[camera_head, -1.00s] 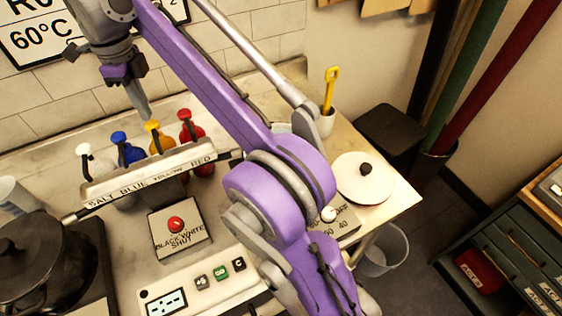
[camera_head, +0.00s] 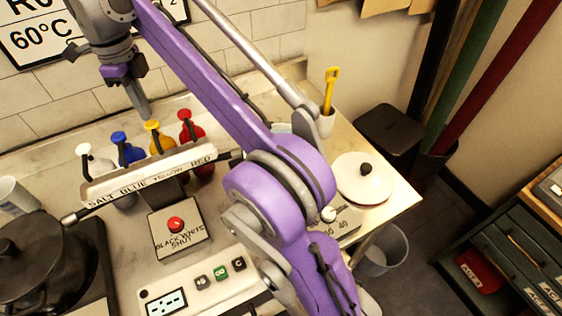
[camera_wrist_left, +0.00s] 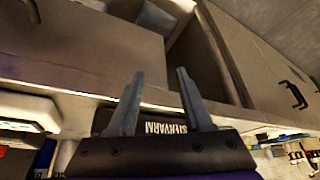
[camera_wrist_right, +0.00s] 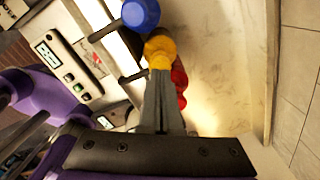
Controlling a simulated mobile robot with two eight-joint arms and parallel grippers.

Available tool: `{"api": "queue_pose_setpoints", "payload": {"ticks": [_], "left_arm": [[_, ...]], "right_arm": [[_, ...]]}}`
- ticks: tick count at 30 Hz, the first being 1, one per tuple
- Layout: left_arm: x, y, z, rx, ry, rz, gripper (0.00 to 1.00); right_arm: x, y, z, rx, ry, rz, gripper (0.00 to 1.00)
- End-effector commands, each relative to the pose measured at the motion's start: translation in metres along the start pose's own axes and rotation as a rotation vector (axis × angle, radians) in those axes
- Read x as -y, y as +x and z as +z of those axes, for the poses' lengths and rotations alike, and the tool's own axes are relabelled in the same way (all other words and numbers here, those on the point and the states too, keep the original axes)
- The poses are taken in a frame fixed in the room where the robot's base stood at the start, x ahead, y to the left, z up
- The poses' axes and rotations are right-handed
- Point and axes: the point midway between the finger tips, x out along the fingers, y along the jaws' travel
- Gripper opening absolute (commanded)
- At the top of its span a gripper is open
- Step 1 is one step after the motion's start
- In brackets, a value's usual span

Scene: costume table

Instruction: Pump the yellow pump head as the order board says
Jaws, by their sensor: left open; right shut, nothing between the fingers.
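The yellow pump head (camera_head: 152,125) tops a yellow bottle (camera_head: 160,143) in a row between the blue and red bottles. My right gripper (camera_head: 145,114) is shut and empty, pointing down at the yellow pump head from just above. In the right wrist view the closed fingertips (camera_wrist_right: 160,74) overlap the yellow pump head (camera_wrist_right: 160,46); I cannot tell if they touch. The order board (camera_head: 40,40) on the tiled wall is cut off; "60°C" shows, the rest is cropped or behind my arm. My left gripper (camera_wrist_left: 160,100) is open and empty, away from the bottles.
White (camera_head: 85,150), blue (camera_head: 120,137) and red (camera_head: 186,116) pump heads stand close by. A labelled rail (camera_head: 150,172) runs before the bottles. A red button (camera_head: 175,224), a black pot (camera_head: 40,260) and a white lid (camera_head: 362,180) are on the counter.

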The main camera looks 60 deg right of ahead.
Motion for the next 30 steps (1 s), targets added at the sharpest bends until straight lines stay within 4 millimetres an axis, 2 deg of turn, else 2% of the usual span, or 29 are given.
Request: {"api": "queue_pose_setpoints", "payload": {"ticks": [8, 30], "left_arm": [[0.0, 0.002, 0.001, 0.001, 0.0, 0.0, 0.5], [0.0, 0.014, 0.011, 0.007, 0.0, 0.0, 0.5]], "right_arm": [[0.0, 0.003, 0.0, 0.0, 0.0, 0.0, 0.0], [0.0, 0.03, 0.0, -0.001, 0.0, 0.001, 0.0]]}}
